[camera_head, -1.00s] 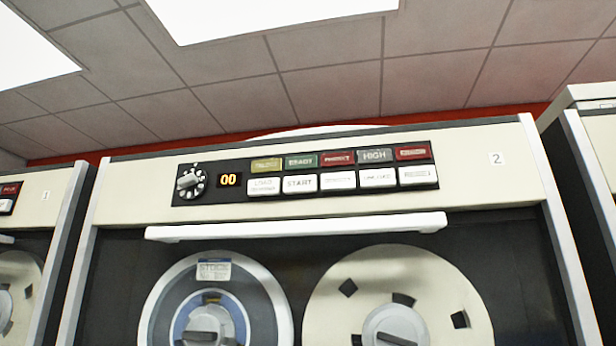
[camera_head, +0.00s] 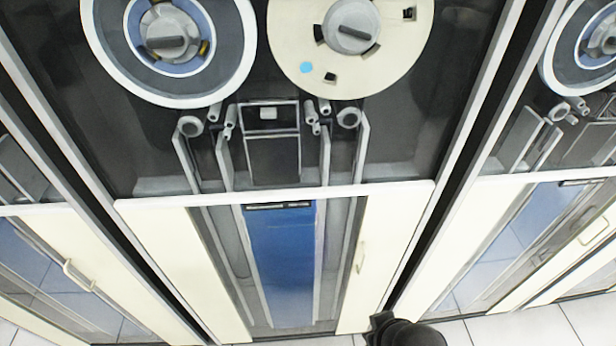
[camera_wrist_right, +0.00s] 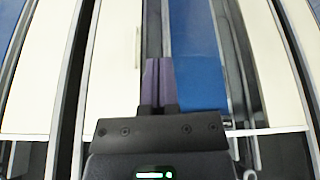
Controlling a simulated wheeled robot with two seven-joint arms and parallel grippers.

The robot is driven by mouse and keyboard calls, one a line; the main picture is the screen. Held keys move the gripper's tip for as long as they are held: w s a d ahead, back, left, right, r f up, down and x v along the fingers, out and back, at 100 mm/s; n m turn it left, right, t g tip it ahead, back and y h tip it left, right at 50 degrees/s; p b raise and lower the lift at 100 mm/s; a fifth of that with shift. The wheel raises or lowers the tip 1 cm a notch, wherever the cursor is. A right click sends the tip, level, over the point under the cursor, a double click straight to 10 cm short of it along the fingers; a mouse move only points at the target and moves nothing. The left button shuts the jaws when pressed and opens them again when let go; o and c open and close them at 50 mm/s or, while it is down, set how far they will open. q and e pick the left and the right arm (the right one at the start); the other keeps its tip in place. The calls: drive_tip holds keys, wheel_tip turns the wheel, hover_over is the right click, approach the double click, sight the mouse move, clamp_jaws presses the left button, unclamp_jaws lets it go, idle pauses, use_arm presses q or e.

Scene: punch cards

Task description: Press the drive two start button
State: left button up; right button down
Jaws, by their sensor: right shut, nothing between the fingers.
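The drive two cabinet (camera_head: 172,240) fills the middle of the head view, seen from its reels down to the floor. Its button panel with the START button is out of view now. My right gripper (camera_wrist_right: 158,64) is shut and empty in the right wrist view, its dark fingers side by side in front of the cabinet's lower doors. I cannot tell how far it is from them. A black part of my right arm (camera_head: 402,332) shows at the bottom of the head view. My left gripper is not in view.
Neighbouring drives stand close on both sides, the right one with a door handle (camera_head: 597,232). White floor tiles (camera_head: 535,328) show at the bottom.

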drive_tip(key=w+a+r+n+t+y+p, duration=0.1)
drive_tip(key=w+a+r+t+y, duration=0.3)
drive_tip(key=r, duration=0.8)
drive_tip(key=w+a+r+n+t+p, duration=0.1)
drive_tip(key=w+r+n+t+p, duration=0.1)
drive_tip(key=w+r, duration=0.65)
drive_tip(key=w+a+r+n+t+y+p, duration=0.1)
drive_tip(key=w+a+r+t, duration=0.15)
drive_tip(key=r, duration=1.15)
drive_tip(key=a+r+n+t+y, duration=0.1)
drive_tip(key=r+n+y, duration=0.1)
drive_tip(key=r, duration=0.6)
drive_tip(key=s+a+r+n+y, duration=0.1)
drive_tip(key=a+r+n+y, duration=0.1)
drive_tip(key=r, duration=0.6)
drive_tip(key=s+a+r+n+t+y, duration=0.1)
drive_tip(key=r+n+y, duration=0.3)
drive_tip(key=r, duration=0.4)
drive_tip(key=shift+s+a+t+y, duration=0.2)
drive_tip(key=shift+a+t+y, duration=0.25)
drive_tip(key=shift+a, duration=0.3)
drive_tip(key=shift+w+r, duration=0.1)
drive_tip(key=w+p, duration=0.3)
drive_tip(key=w, duration=0.5)
drive_tip(key=shift+w, duration=0.3)
